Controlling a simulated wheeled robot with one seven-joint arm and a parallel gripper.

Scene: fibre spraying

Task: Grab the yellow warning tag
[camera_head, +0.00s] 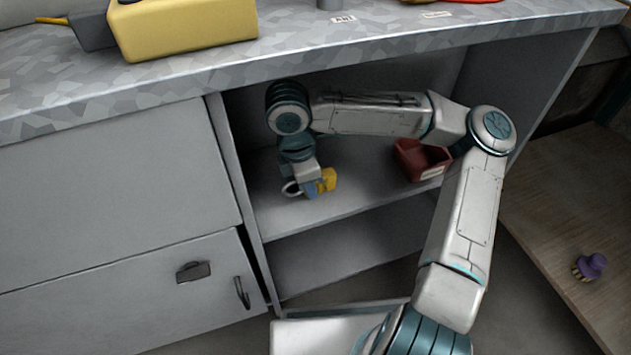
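A small yellow object (328,180), which looks like the yellow warning tag, is on or just above the upper shelf inside the open cabinet. My gripper (308,188) reaches down over the shelf right at the yellow object's left side. They overlap in the picture, and I cannot tell whether the fingers touch or hold it. The fingers are too small and partly hidden to show whether they are open or shut.
The shelf (370,192) lies under the metal countertop (330,45), with a side panel (232,165) at its left. A dark red bin (418,160) stands to the right, near my arm. A purple brush (589,266) lies on the wooden surface at far right.

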